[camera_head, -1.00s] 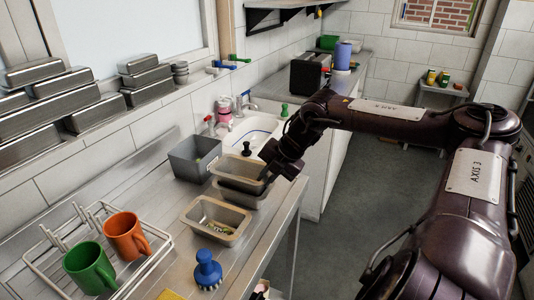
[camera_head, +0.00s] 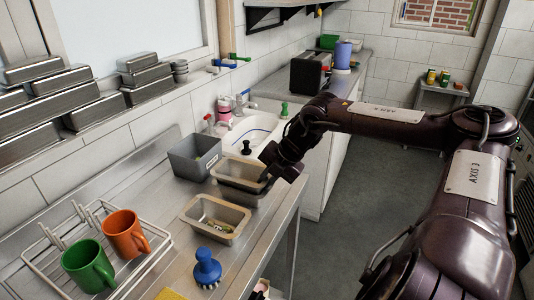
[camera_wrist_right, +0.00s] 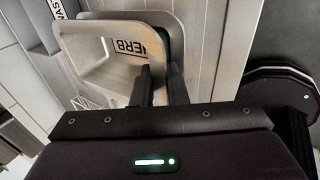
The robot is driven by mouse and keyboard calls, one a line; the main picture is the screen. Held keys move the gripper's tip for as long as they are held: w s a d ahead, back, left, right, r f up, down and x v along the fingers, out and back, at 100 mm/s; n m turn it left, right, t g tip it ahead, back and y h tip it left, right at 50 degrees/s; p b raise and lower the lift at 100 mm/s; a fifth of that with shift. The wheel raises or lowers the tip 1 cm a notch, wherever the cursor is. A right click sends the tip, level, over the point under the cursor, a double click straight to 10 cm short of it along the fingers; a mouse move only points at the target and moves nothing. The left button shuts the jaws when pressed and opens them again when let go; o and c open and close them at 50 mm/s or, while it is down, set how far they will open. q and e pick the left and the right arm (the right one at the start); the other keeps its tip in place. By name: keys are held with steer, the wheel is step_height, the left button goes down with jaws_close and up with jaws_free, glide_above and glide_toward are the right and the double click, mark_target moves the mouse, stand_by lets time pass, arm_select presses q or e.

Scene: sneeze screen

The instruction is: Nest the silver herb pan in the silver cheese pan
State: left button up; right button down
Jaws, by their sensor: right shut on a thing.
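The silver herb pan (camera_wrist_right: 95,50), marked HERB, is held by its near rim in my right gripper (camera_wrist_right: 158,82), which is shut on it. In the head view the herb pan (camera_head: 238,172) lies level over a second silver pan, whose wall (camera_head: 236,197) shows just below it; I take this to be the cheese pan. Its label is hidden. The herb pan appears to be at least partly inside it, but I cannot tell how deep. In the head view my right gripper (camera_head: 270,168) is at the herb pan's right end. My left gripper is not in view.
A grey bin (camera_head: 186,160) stands close behind the pans. Another silver pan (camera_head: 195,227) with scraps in it stands in front, near a blue brush (camera_head: 207,270). A rack (camera_head: 45,262) holds green and orange mugs. The counter's right edge is close to the pans.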

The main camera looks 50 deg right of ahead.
steer(key=c, duration=1.4)
jaws_free()
steer(key=shift+o, duration=0.2)
steer(key=shift+s+a+f, duration=0.1)
steer(key=shift+s, duration=0.05)
steer(key=shift+p+v, duration=0.55)
steer(key=shift+v, duration=0.4)
steer(key=shift+p+v, duration=1.2)
steer(key=shift+v, duration=1.4)
